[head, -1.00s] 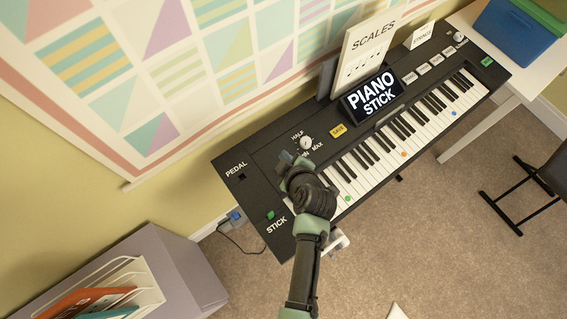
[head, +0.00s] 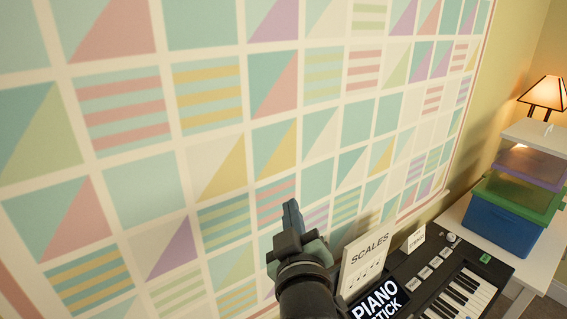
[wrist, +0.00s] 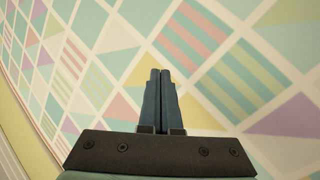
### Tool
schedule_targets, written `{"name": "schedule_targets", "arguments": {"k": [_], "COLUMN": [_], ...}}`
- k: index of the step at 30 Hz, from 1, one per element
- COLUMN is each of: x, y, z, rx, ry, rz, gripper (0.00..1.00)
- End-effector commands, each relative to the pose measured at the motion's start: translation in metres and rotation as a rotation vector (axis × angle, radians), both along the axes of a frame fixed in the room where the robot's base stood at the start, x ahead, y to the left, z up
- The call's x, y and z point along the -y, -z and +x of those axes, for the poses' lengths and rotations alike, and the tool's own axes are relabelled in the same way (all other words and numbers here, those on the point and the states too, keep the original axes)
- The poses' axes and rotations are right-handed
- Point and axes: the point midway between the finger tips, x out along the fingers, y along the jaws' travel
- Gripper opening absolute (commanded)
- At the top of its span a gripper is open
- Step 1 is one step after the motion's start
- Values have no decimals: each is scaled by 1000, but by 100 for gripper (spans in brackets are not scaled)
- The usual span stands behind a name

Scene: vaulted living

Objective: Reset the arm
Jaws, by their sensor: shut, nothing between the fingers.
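My gripper (head: 291,210) is raised in front of the patterned wall hanging, pointing up in the head view. Its two blue fingers are together and hold nothing. My arm rises from the bottom of the head view, left of the keyboard. I cannot tell how much room lies between the fingertips and the wall.
The black keyboard (head: 440,262) stands at the lower right with a SCALES card (head: 366,262) upright on it and a PIANO STICK display (head: 380,303). A blue box (head: 500,228) with a green lid (head: 517,197), and a lit lamp (head: 546,92), are at the right.

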Motion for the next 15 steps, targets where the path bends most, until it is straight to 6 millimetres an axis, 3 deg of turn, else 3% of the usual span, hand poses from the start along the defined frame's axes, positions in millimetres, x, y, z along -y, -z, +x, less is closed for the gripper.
{"name": "schedule_targets", "arguments": {"k": [1,3,5,9,12,15], "x": [-3,-5,-7,-11,-13,-13], "y": [-42,-95,-139,-231,-281,-313], "z": [-5,-17,-32,-81,-119,-151], "rx": [82,188,282,494,624,719], "ry": [4,7,4,-32,-71,-110], "rz": [42,111,173,324,419,492], "gripper": [0,0,0,0,0,0]}}
